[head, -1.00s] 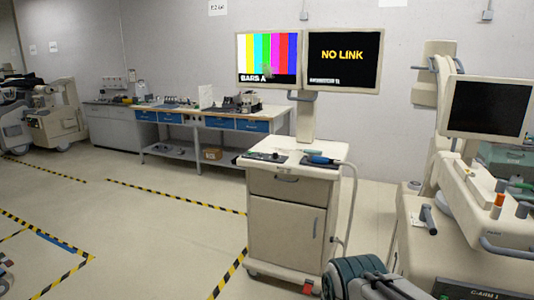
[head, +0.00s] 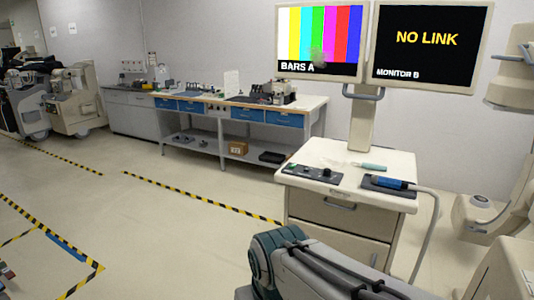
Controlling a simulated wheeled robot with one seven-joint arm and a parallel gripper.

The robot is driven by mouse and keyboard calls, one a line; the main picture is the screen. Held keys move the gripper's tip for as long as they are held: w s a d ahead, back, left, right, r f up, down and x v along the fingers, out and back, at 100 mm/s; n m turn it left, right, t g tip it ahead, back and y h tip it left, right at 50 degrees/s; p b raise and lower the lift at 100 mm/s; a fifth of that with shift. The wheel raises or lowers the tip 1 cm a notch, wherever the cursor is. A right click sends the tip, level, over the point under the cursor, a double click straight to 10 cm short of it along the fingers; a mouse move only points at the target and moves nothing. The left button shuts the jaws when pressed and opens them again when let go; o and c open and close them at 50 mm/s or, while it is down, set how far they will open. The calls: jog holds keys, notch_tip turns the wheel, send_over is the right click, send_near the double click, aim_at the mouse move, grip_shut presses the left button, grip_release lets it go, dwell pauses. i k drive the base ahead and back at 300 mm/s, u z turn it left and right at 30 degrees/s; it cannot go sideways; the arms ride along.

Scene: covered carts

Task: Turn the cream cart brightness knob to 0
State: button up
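The cream cart (head: 340,222) stands right of centre, with two monitors on a post above it. A dark control panel (head: 312,175) lies on the left of its top. A small knob (head: 327,172) seems to stand on the panel's right part; its setting is too small to read. The left monitor (head: 319,40) shows colour bars labelled BARS A, with a greyish smudge over them. The right monitor (head: 428,42) reads NO LINK and MONITOR B. My arm shows at the bottom, in front of the cart's lower part. My gripper is not in view.
A blue-handled probe (head: 390,182) rests on a dark pad at the cart top's right, its cable hanging down the side. Cream equipment (head: 500,200) stands close on the right. A workbench (head: 250,105) runs along the back wall. Floor at left is open, marked with striped tape.

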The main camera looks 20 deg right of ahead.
aim_at(326, 171)
jog(key=z, duration=0.45)
jog(key=i, duration=1.75)
jog(key=z, duration=0.65)
